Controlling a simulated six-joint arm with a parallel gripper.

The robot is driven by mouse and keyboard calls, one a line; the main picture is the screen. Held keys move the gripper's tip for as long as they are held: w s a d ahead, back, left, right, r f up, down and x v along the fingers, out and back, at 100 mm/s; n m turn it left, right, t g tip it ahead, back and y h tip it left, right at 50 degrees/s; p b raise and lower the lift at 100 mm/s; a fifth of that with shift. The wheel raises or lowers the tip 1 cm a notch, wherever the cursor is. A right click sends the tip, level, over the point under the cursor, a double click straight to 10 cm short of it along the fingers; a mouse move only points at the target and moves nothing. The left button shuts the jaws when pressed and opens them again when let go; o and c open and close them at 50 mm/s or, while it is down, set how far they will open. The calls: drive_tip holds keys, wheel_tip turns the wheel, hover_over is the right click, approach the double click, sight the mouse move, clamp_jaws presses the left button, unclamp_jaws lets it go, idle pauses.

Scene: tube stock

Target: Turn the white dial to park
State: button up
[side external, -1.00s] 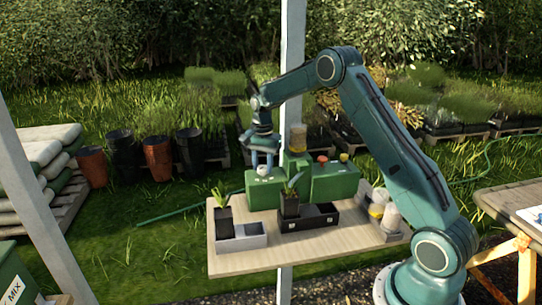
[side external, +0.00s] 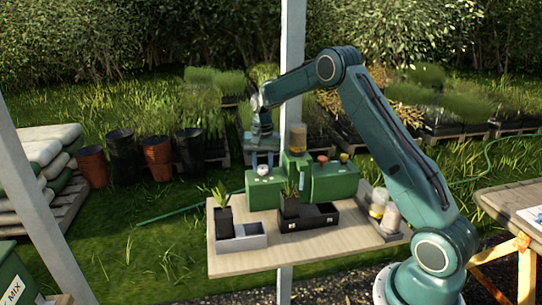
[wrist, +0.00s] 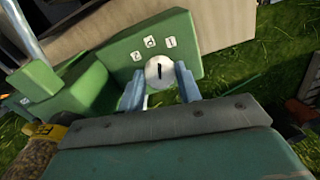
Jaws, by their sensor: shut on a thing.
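The white dial (side external: 263,170) is on top of the left part of a green machine (side external: 322,188) on the table. In the wrist view the dial (wrist: 160,71) is round with a dark pointer line, roughly upright in the picture.
On the table (side external: 238,265) stand a grey tray (side external: 253,242), a black tray (side external: 320,222) and potted plants (side external: 223,221). Bottles (side external: 391,217) stand at the right.

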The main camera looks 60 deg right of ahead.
sight(263, 167)
drive_tip(key=shift+n, duration=2)
drive_tip(key=o, duration=1)
drive_tip(key=shift+r, duration=0.1)
wheel_tip(263, 167, up, 14)
